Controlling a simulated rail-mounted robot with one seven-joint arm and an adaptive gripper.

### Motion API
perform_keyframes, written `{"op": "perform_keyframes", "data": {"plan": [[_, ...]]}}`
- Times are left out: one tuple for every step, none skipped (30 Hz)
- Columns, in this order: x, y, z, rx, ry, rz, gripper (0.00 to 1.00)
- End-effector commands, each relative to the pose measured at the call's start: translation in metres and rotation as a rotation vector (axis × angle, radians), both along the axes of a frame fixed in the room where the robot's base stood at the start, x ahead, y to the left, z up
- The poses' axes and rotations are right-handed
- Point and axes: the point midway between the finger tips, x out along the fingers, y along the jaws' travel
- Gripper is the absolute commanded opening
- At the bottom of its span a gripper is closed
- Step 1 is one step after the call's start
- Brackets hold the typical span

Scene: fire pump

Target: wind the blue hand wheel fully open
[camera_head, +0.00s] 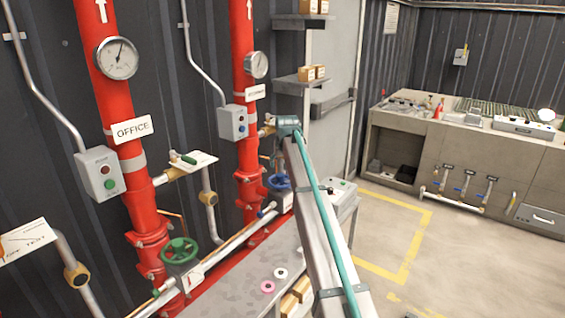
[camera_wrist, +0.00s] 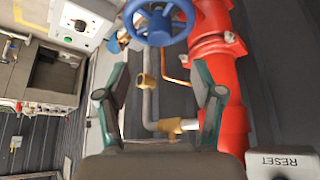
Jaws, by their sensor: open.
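The blue hand wheel (camera_head: 277,183) sits on the valve by the right red riser, partly hidden by my arm in the head view. In the wrist view the wheel (camera_wrist: 160,22) shows at the top, its upper rim cut off by the picture edge. My gripper (camera_wrist: 158,95) is open and empty, with its two teal fingers spread apart. The wheel appears beyond the fingertips and not between them; I cannot tell the exact gap. In the head view my gripper is close above the wheel, its fingertips hard to make out.
A green hand wheel (camera_head: 179,251) is on the left riser (camera_head: 118,110). A grey button box (camera_head: 233,122) is above the blue wheel's valve. A grey bench (camera_head: 235,285) with tape rolls and small boxes runs below. Open floor (camera_head: 395,215) lies to the right.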

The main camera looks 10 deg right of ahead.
Motion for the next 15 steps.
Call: {"op": "perform_keyframes", "data": {"plan": [[0.004, 0.0, -0.006, 0.0, 0.003, 0.0, 0.67], [0.006, 0.0, -0.01, 0.0, 0.003, 0.0, 0.67], [0.01, 0.0, -0.015, 0.0, 0.002, 0.0, 0.67], [0.012, 0.0, -0.019, 0.0, 0.002, 0.0, 0.67], [0.015, 0.0, -0.024, 0.0, 0.003, 0.0, 0.67], [0.018, 0.0, -0.03, 0.0, 0.003, 0.0, 0.67], [0.021, 0.0, -0.034, 0.0, 0.003, 0.0, 0.67], [0.023, 0.0, -0.038, 0.0, 0.002, 0.0, 0.67], [0.027, 0.0, -0.044, 0.0, 0.003, 0.0, 0.67], [0.029, 0.0, -0.048, 0.0, 0.003, 0.0, 0.67], [0.031, 0.0, -0.052, 0.0, 0.003, 0.0, 0.67], [0.034, 0.0, -0.057, 0.0, 0.002, 0.0, 0.67], [0.036, 0.0, -0.06, 0.0, 0.002, 0.0, 0.67], [0.037, 0.0, -0.063, 0.0, 0.002, 0.0, 0.67], [0.039, 0.0, -0.068, 0.0, 0.003, 0.0, 0.67]]}}
